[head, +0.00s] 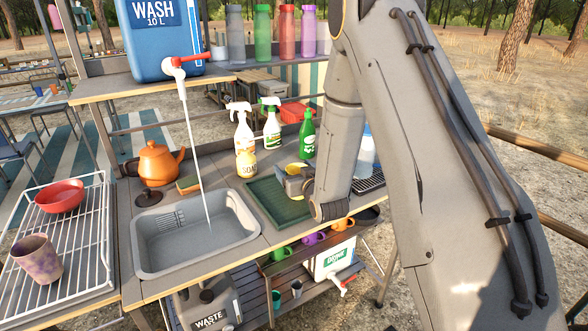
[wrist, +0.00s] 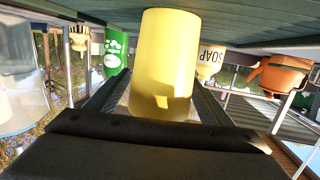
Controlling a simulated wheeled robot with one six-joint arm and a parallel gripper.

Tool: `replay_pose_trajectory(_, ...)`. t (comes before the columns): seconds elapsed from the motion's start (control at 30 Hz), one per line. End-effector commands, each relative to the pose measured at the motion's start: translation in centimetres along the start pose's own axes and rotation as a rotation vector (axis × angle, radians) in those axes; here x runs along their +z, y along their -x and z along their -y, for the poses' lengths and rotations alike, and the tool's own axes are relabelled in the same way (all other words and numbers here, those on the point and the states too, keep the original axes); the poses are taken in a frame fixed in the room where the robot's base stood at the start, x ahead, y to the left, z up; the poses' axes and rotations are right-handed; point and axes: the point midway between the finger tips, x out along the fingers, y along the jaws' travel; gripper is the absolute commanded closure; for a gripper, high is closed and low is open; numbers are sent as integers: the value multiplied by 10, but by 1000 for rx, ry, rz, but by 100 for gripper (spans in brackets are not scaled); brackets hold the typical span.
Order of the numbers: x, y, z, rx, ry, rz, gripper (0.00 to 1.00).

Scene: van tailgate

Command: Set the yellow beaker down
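The yellow beaker (wrist: 165,65) stands between the two fingers of my gripper (wrist: 158,105) in the wrist view, which is upside down. The fingers lie close against both its sides. In the head view the beaker (head: 294,167) shows only in part, behind and above my gripper (head: 299,184). The gripper is over the right part of the green draining mat (head: 262,192). The beaker's base is at or just above the mat; I cannot tell whether it touches.
A soap bottle (head: 246,164), spray bottles (head: 243,127) and a green bottle (head: 307,134) stand behind the mat. The grey sink (head: 195,240) is to the left, with an orange teapot (head: 155,163) beyond it. The mat's left part is clear.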

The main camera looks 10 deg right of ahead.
Motion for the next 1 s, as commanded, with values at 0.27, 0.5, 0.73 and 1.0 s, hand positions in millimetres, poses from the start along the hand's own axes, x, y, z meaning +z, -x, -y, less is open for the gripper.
replay_pose_trajectory(0.27,-1,0,0,0,0,0,26)
replay_pose_trajectory(0.5,-2,21,0,1,0,0,26)
replay_pose_trajectory(0.73,-2,70,0,1,0,0,26)
replay_pose_trajectory(1.0,-2,111,0,1,0,0,26)
